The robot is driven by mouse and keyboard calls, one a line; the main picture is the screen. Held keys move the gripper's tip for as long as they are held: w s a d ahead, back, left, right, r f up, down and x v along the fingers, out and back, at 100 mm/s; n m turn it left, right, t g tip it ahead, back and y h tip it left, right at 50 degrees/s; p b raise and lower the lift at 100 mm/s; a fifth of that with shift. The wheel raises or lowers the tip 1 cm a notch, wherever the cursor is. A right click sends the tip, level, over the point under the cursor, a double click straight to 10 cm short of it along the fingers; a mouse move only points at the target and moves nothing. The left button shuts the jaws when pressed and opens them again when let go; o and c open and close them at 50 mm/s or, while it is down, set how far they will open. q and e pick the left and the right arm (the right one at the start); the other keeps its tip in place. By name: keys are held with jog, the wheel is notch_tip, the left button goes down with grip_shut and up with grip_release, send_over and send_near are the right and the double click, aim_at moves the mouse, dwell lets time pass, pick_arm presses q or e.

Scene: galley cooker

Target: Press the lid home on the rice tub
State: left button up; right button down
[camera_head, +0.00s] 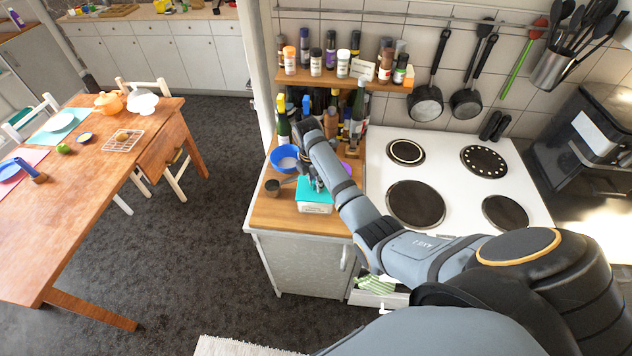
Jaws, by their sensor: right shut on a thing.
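The rice tub (315,208) is a small white box on the wooden counter left of the cooker. Its teal lid (308,195) lies over the top of the tub. At this size I cannot tell whether the lid is fully seated. My right gripper (317,186) reaches down from above and is shut on the lid. My right forearm and wrist hide part of the lid's right and far side. My left gripper is not in view.
A blue bowl (285,158) and a dark scoop-like cup (272,186) stand left of the tub. Bottles (283,127) crowd the back of the counter below a spice shelf (330,80). The white hob (445,165) is clear, to the right.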

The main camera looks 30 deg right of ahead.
jog(key=c, duration=1.1)
grip_release()
jog(key=o, duration=0.5)
jog(key=shift+r, duration=3.5)
